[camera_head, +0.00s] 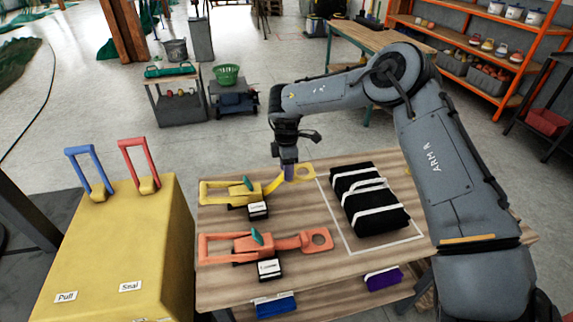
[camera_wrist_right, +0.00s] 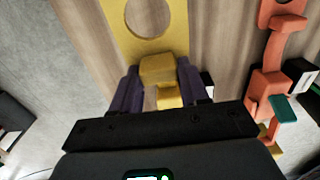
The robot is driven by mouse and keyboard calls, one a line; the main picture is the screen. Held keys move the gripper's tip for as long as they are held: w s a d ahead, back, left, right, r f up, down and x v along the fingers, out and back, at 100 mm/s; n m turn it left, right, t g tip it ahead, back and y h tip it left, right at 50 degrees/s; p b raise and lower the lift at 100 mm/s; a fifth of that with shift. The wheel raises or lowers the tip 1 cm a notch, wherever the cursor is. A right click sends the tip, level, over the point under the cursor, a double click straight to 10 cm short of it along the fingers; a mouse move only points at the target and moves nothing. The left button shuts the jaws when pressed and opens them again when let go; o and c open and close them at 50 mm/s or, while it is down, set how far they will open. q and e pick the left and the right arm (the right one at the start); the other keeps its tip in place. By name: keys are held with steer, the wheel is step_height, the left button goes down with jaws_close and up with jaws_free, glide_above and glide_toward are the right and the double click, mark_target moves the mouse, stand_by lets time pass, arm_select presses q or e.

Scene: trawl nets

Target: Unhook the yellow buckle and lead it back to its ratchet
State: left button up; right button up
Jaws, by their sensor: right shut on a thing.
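The yellow buckle, a flat plate with a round hole, shows at the back middle of the table (camera_head: 303,172) and at the top of the right wrist view (camera_wrist_right: 116,22). My right gripper (camera_head: 289,174) points down over its near end. In the wrist view its purple fingers (camera_wrist_right: 158,88) stand on both sides of the buckle's yellow block, shut on it. A short yellow strap (camera_head: 272,185) leads left from the buckle to the yellow ratchet (camera_head: 236,191), which has a green lever. Whether the buckle touches the tabletop, I cannot tell. My left gripper is not in view.
An orange ratchet (camera_head: 250,244) with its own holed buckle (camera_head: 317,240) lies in front. A black bundle with white straps (camera_head: 368,198) lies inside a white outline to the right. A yellow box (camera_head: 122,235) with blue and red handles stands left of the table.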

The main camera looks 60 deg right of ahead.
step_height(320, 180, down, 7)
steer(key=b, duration=0.4)
steer(key=shift+r, duration=0.15)
steer(key=shift+f+b, duration=0.8)
steer(key=shift+b, duration=0.15)
steer(key=o, duration=1.2)
steer(key=shift+o, duration=0.2)
